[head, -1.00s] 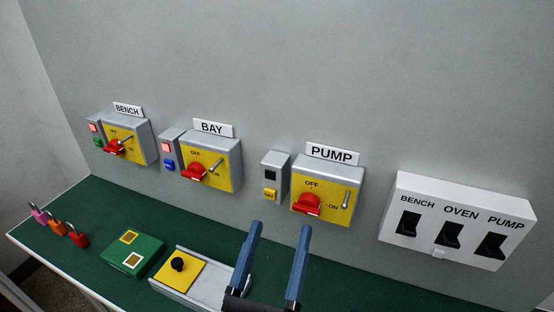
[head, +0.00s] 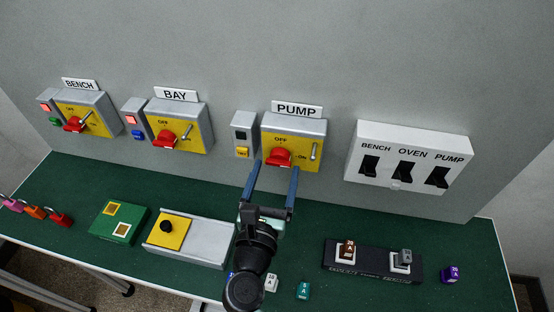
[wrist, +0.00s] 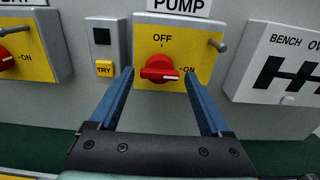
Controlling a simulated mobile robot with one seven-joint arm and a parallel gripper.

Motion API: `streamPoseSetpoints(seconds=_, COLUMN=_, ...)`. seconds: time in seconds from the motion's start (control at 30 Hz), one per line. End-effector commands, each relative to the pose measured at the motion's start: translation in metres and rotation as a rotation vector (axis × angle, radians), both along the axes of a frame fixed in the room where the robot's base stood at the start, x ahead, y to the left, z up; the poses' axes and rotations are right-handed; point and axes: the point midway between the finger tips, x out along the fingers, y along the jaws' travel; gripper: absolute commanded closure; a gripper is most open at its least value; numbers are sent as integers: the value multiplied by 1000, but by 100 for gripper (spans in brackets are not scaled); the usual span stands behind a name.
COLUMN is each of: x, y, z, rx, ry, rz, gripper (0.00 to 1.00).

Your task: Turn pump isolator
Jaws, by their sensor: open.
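The pump isolator (head: 293,142) is a grey box with a yellow face on the wall under the PUMP label (head: 297,109). Its red rotary handle (head: 279,158) also shows in the wrist view (wrist: 159,68), lying roughly sideways with a white mark at its right end, towards ON. OFF is printed above it. My gripper (head: 273,172) is open and empty, its blue fingers pointing at the isolator. In the wrist view the fingers (wrist: 158,82) stand to either side of the handle, apparently short of it; contact is not visible.
A small box with a dark window and yellow TRY button (head: 242,152) adjoins the isolator on the left. A metal lever (head: 313,151) sticks out at its right. The white switch panel (head: 411,184) is further right. A grey-and-yellow pushbutton box (head: 206,244) stands on the bench below.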

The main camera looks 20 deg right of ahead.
Motion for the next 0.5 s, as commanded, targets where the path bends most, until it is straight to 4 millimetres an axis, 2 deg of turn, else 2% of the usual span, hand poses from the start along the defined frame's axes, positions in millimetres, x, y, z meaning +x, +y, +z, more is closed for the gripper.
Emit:
streamPoseSetpoints(seconds=0.2, x=18, y=-12, z=1, rx=-1, ry=-1, rz=-1, gripper=19)
streamPoseSetpoints(seconds=0.5, x=21, y=-14, z=0, rx=-1, ry=0, rz=0, gripper=19)
